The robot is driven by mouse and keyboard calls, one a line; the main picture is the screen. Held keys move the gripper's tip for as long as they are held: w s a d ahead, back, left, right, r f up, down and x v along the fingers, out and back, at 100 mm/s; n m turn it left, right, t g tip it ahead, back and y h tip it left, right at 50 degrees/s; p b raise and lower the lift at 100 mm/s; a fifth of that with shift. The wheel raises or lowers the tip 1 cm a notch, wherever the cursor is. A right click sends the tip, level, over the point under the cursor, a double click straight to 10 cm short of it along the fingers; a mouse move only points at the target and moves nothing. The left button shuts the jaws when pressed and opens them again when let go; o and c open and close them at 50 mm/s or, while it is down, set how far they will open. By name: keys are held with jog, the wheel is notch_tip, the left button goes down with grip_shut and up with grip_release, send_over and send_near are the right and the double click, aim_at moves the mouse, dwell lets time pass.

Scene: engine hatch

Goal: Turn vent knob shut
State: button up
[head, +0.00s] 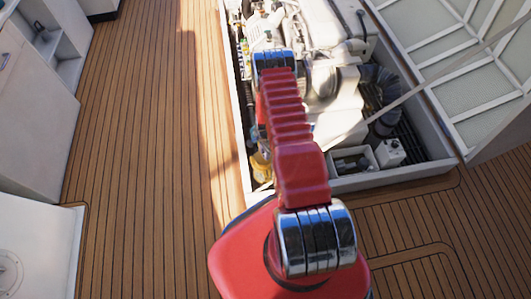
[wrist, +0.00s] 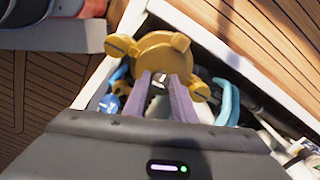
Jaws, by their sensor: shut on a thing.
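The vent knob (wrist: 156,47) is a yellow, lobed handwheel, seen close up in the wrist view beside the pale edge of the hatch. My gripper (wrist: 160,76) has its two purplish-grey fingers reaching up to the knob's middle, shut on it. The fingers hide part of the knob's centre. In the head view my red arm covers the area in front of the hatch's left wall, and my gripper cannot be made out there. A yellow piece (head: 261,166) shows low at that wall, partly behind the arm; I cannot tell whether it is the knob.
The open engine hatch (head: 398,176) holds a white engine (head: 318,25) and a ribbed black hose (head: 385,92). A raised, framed glass lid (head: 440,45) stands at the right. Blue fittings (wrist: 108,103) sit close by the knob. The plank deck (head: 150,130) at left is clear.

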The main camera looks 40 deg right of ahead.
jog(key=shift+s, duration=0.1)
jog(key=o, duration=1.1)
jog(key=shift+r, duration=0.1)
notch_tip(320, 180, up, 14)
jog(key=shift+f, duration=0.25)
dwell(0.3)
dwell(0.5)
